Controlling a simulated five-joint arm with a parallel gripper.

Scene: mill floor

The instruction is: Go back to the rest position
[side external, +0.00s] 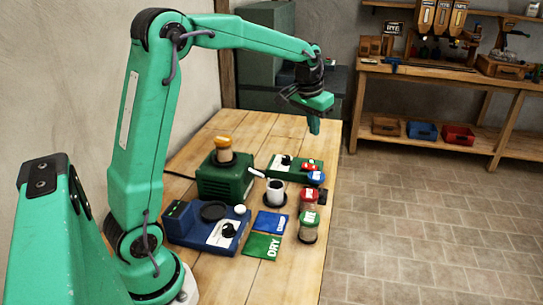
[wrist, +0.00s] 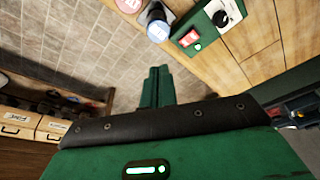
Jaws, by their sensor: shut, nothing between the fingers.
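My gripper (side external: 314,125) is held high above the far right part of the wooden table (side external: 210,136), pointing down, apart from everything. In the wrist view my gripper (wrist: 157,72) shows its two green fingers side by side, closed together with nothing between them. My green arm reaches out from the left over the table in the side view.
On the table stand a green machine (side external: 225,178), a blue device (side external: 205,228), a green switch box (side external: 287,170), a dark cup (side external: 275,192), several jars (side external: 308,225), a blue card (side external: 270,222) and a green card (side external: 262,247). A workbench (side external: 440,78) stands at the back right. The tiled floor (side external: 400,210) is clear.

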